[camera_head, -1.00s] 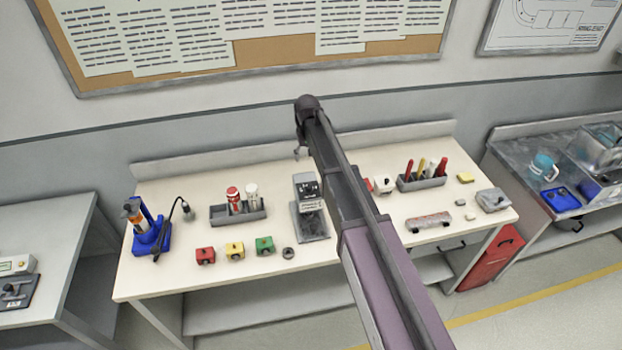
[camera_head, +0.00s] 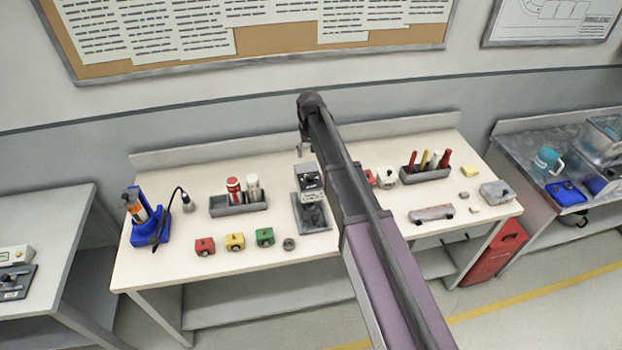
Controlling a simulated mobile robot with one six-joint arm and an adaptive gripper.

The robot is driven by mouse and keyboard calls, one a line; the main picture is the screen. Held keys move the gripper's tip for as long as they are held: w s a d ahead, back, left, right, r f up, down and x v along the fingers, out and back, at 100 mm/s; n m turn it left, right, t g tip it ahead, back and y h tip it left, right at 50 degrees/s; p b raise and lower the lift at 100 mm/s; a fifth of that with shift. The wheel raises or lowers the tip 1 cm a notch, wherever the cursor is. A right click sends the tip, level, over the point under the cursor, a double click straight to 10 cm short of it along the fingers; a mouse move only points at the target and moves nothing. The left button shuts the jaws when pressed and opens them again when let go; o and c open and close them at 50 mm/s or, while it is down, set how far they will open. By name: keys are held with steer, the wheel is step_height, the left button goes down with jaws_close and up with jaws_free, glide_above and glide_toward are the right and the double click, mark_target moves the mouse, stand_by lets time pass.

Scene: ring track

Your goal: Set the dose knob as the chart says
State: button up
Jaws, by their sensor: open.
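A dark grey device (camera_head: 309,183) with a small face on its upper head stands at the middle of the white table (camera_head: 340,150). A dose knob cannot be made out on it at this size. Several printed sheets (camera_head: 190,35) hang on the cork board above, and their text is too small to read; which one is the chart I cannot tell.
Red (camera_head: 204,246), yellow (camera_head: 235,241) and green (camera_head: 265,236) blocks line the front left. A grey rack (camera_head: 238,208) holds bottles; another rack (camera_head: 425,174) holds tools. A blue stand (camera_head: 149,226) is at the left end. Side tables flank this one.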

mark_target(310, 175)
steer(key=shift+f+b, duration=5)
steer(key=shift+f, duration=0.3)
jaws_close()
